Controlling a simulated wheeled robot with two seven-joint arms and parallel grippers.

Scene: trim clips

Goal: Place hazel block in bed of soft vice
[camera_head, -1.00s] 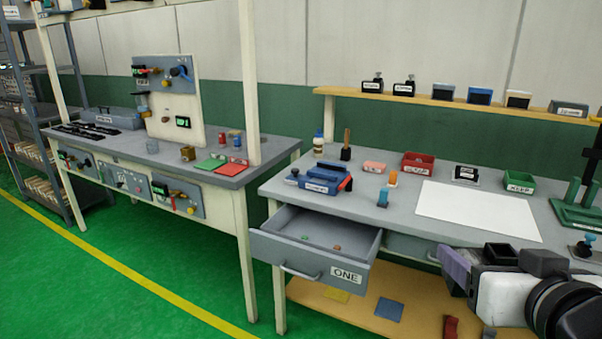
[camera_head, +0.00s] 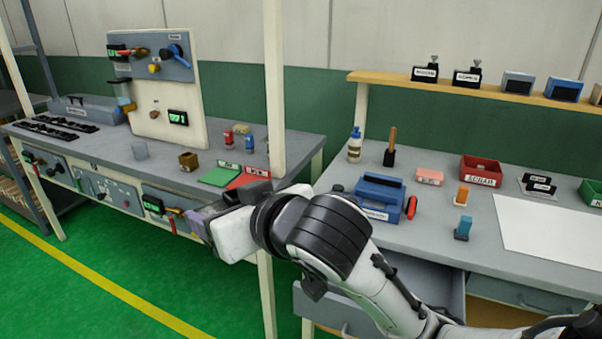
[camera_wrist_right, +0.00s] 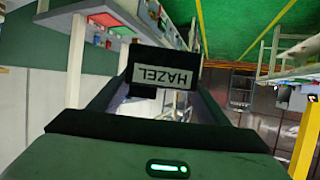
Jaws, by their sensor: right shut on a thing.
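The hazel block (camera_wrist_right: 150,57) is dark with a white label reading HAZEL, upside down in the right wrist view. My right gripper (camera_wrist_right: 160,92) is shut on it. In the head view my right gripper (camera_head: 203,222) is in front of the left bench's right end, pointing left; the block cannot be made out there. A blue vice-like fixture (camera_head: 378,192) with a red handle stands at the left of the right bench, right of and beyond my gripper. Its label is too small to read, and its bed looks free of any block. My left gripper is not in view.
A drawer (camera_head: 440,293) stands open under the right bench, partly behind my right arm. Near the fixture are a bottle (camera_head: 354,146), a pink block (camera_head: 430,176) and a red bin (camera_head: 481,169). A white post (camera_head: 274,90) rises between the benches.

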